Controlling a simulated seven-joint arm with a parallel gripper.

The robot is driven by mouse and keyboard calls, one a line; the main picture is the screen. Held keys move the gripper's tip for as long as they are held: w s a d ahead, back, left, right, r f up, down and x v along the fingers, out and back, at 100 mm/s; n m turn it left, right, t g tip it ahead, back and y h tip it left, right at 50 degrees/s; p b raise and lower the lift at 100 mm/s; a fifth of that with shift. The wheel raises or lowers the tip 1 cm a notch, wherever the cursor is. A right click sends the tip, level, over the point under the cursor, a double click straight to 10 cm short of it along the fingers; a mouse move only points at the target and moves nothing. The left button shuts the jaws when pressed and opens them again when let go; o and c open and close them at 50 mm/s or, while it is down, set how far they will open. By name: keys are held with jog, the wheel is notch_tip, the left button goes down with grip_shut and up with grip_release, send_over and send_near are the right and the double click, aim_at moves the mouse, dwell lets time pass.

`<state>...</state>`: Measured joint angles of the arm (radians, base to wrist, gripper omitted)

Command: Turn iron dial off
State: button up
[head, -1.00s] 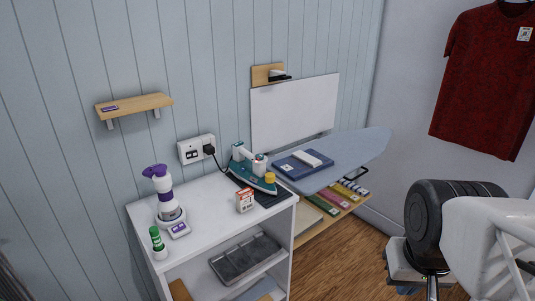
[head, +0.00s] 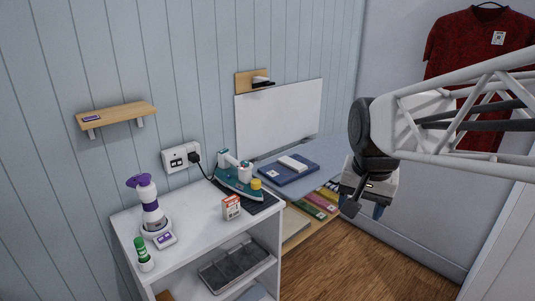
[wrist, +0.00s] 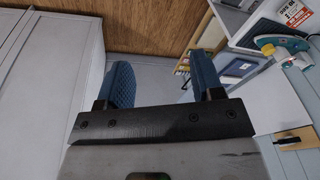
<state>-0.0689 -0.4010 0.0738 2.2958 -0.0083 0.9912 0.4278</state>
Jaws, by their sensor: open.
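The teal and white iron (head: 237,178) sits on a dark mat on top of the white cabinet. A yellow dial (head: 256,184) shows on the iron's near right end. In the wrist view the iron (wrist: 280,45) is at the upper right, with the yellow dial (wrist: 268,49) on it. My gripper (head: 367,208) hangs to the right of the cabinet, over the floor and apart from the iron. In the wrist view its two blue fingers (wrist: 163,82) are spread with nothing between them.
The ironing board (head: 325,176) lies behind my gripper. The wooden floor is clear.

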jog(key=w+a+r+m, duration=0.1)
jog(key=w+a+m, duration=0.15)
jog(key=w, duration=0.45)
jog(key=w+a+r+m, duration=0.1)
jog(key=w+a+m, duration=0.15)
jog(key=w, duration=0.55)
jog(key=m+g, duration=0.2)
jog(key=m, duration=0.7)
send_over(245, 162)
jog(key=f, duration=0.9)
jog(key=shift+s+d+f, duration=0.1)
jog(key=shift+d+f, duration=0.15)
jog(key=shift+f, duration=0.1)
jog(key=shift+w+a+f, duration=0.25)
jog(key=shift+a, duration=0.05)
jog(key=shift+f, duration=0.1)
jog(key=shift+f, duration=3.8)
jog(key=c, duration=0.9)
